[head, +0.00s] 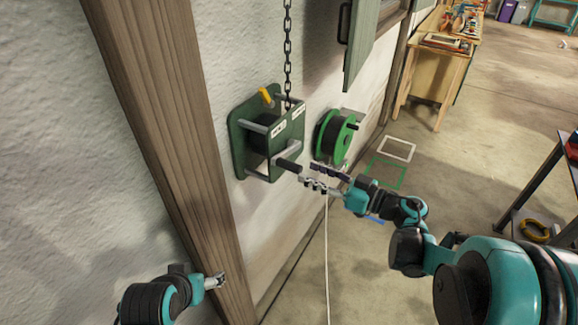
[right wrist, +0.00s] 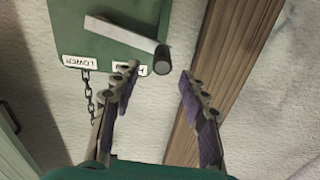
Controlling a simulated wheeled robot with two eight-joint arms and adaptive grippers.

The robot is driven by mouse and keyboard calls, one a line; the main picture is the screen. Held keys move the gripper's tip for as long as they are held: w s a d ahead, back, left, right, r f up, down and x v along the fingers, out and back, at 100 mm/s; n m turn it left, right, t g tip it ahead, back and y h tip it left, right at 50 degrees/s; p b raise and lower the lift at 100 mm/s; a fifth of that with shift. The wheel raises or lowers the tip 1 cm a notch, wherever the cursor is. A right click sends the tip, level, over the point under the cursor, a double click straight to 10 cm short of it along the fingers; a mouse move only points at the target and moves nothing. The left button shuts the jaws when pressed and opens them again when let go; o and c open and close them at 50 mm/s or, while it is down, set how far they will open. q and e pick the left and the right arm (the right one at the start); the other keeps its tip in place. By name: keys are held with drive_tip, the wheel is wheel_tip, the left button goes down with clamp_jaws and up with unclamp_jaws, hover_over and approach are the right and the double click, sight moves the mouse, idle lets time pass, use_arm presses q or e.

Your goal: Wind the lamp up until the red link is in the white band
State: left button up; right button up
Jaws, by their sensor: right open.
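The green wall winch (head: 240,150) hangs on the plaster wall, with a dark drum inside and a yellow lever (head: 266,96) on top. A dark chain (head: 288,45) runs up from it out of view. The black crank handle (head: 288,165) points out from the winch; in the right wrist view its round end (right wrist: 162,60) and grey crank arm (right wrist: 120,33) show. My right gripper (head: 307,176) is open, its fingertips just short of the handle end, which appears between them. My left gripper (head: 218,281) is low by the wooden post. No lamp, red link or white band is visible.
A green reel (head: 337,135) is mounted right of the winch, with a pale cord (head: 326,250) hanging down. A wooden post (head: 165,110) stands left of the winch. A green shutter (head: 362,45) is above right. A workbench (head: 438,80) stands farther back. The floor between is mostly clear.

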sight(277, 161)
drive_tip(key=b+x, duration=0.1)
drive_tip(key=x, duration=0.6)
drive_tip(key=shift+w+a+f+b, duration=0.1)
drive_tip(key=shift+a+f+b, duration=0.05)
drive_tip(key=shift+a+b, duration=0.15)
clamp_jaws()
